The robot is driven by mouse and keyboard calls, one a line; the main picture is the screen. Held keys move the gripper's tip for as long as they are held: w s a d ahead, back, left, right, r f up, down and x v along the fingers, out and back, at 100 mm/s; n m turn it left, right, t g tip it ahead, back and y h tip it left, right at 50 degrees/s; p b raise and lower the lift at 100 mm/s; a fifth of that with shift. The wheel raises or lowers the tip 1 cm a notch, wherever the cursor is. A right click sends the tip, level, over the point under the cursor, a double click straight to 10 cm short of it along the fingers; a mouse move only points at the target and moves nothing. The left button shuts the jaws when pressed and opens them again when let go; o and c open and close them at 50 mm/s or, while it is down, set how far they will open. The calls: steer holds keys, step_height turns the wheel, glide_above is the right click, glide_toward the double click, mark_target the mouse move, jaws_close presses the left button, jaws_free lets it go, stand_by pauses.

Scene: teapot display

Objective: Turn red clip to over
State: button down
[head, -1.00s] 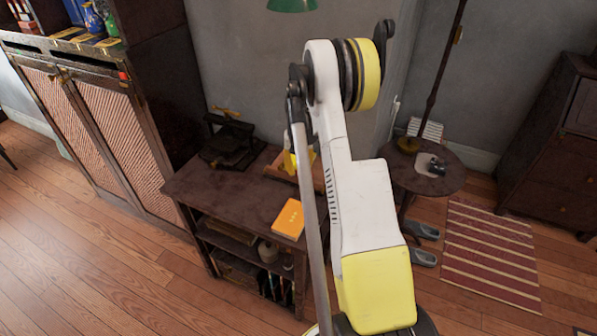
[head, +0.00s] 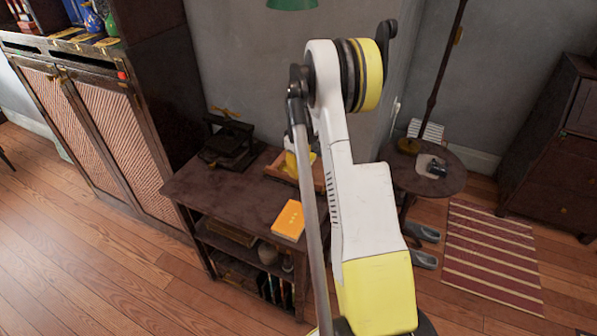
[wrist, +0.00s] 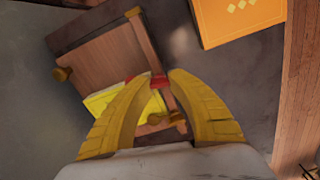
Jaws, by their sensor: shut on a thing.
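The red clip (wrist: 158,80) is a small red piece, seen in the wrist view between the tips of my yellow gripper (wrist: 160,76). My gripper is shut on it, above the edge of a small wooden tray (wrist: 102,62). The fingertips hide part of the clip, so I cannot tell which way up it is. In the head view my own arm hides most of the gripper and the clip.
The tray stands on a dark low table (head: 215,188) and holds a yellow item (wrist: 100,100). An orange book (head: 289,220) lies near the tray. A dark press-like object (head: 228,142) stands at the back. A round side table (head: 455,180) is at right.

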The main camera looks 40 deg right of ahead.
steer(key=shift+n, duration=1.1)
steer(key=c, duration=1.2)
jaws_free()
step_height(320, 180, up, 12)
steer(key=shift+r, duration=0.1)
